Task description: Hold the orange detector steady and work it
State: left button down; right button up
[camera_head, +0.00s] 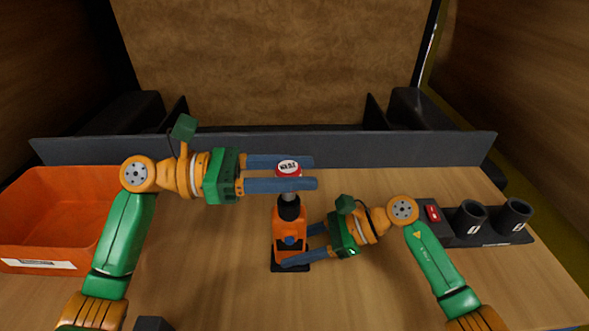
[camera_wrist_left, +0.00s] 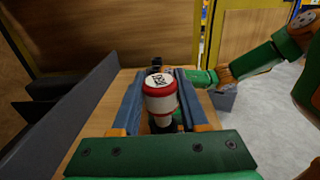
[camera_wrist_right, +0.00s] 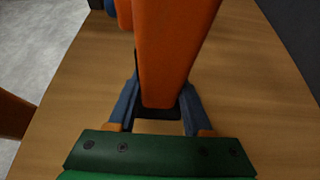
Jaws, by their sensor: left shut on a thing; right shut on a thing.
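The orange detector (camera_head: 281,237) stands upright at the middle of the table, on a dark foot (camera_head: 289,267). A red-and-white can (camera_head: 288,168) with a lettered top sits above the detector's black neck. My left gripper (camera_head: 315,173) is shut on this can, one blue finger on each side; the can also shows between the fingers in the left wrist view (camera_wrist_left: 160,100). My right gripper (camera_head: 297,246) is shut on the detector's lower body from the right. The right wrist view shows the orange body (camera_wrist_right: 172,50) between its fingers. The fingers hide part of the can and body.
An orange bin (camera_head: 50,215) with a white label stands at the left. A dark rack (camera_head: 485,238) with two black cups (camera_head: 470,217) and a red piece (camera_head: 433,213) is at the right. A dark low wall (camera_head: 350,143) runs along the back. The front middle table is mostly clear.

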pick_arm(q)
jog(key=shift+f, duration=1.6)
jog(key=shift+c, duration=1.7)
grip_release()
jog(key=shift+a, duration=0.1)
jog(key=a, duration=1.1)
jog(key=shift+s+a, duration=0.2)
jog(key=shift+a, duration=0.2)
jog(key=shift+r, duration=0.1)
pick_arm(e)
jog(key=o, duration=1.1)
jog(key=shift+c, duration=0.2)
